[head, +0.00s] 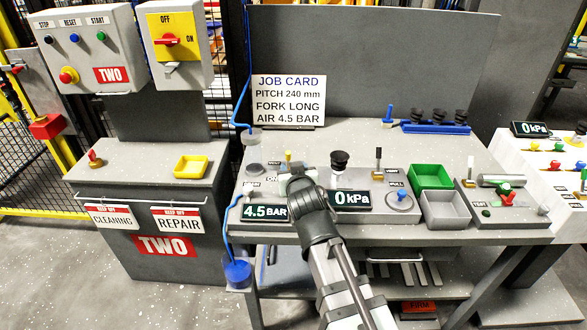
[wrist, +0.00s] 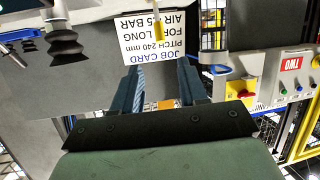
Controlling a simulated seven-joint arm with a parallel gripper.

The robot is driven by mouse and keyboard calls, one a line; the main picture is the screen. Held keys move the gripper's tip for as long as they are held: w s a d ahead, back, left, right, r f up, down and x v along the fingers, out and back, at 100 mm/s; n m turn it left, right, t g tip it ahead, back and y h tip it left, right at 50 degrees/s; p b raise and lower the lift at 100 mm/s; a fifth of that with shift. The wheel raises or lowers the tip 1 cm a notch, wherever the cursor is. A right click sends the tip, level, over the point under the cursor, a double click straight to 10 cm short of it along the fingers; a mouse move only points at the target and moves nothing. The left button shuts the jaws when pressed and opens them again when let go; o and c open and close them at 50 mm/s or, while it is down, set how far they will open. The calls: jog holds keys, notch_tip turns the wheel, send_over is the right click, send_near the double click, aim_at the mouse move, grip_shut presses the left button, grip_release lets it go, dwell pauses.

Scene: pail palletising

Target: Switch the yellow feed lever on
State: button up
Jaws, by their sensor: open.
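The yellow feed lever (head: 288,156) stands up from the grey bench panel, just behind my gripper (head: 297,180) in the head view. Its base is hidden by my gripper, and an "ON" label shows to its left. In the upside-down wrist view, the yellow lever (wrist: 158,29) shows near the top, beyond the two blue-grey fingers of my gripper (wrist: 159,68) and roughly in line with the space between them. The fingers are apart with nothing held. I cannot tell which position the lever is in.
A black suction cup (head: 340,160) stands right of my gripper, with a black-handled lever (head: 378,158) beyond it. Displays reading 4.5 BAR (head: 265,212) and 0 kPa (head: 350,200) lie in front. The job card (head: 289,101) stands behind. A green bin (head: 431,177) is further right.

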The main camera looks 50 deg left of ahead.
aim_at(288, 156)
jog(key=shift+w+a+r+h, duration=0.1)
jog(key=shift+w+a+h, duration=0.15)
jog(key=shift+a+h, duration=0.2)
jog(key=x, duration=1.3)
jog(key=shift+a+f, duration=0.25)
jog(key=shift+a, duration=0.05)
grip_shut()
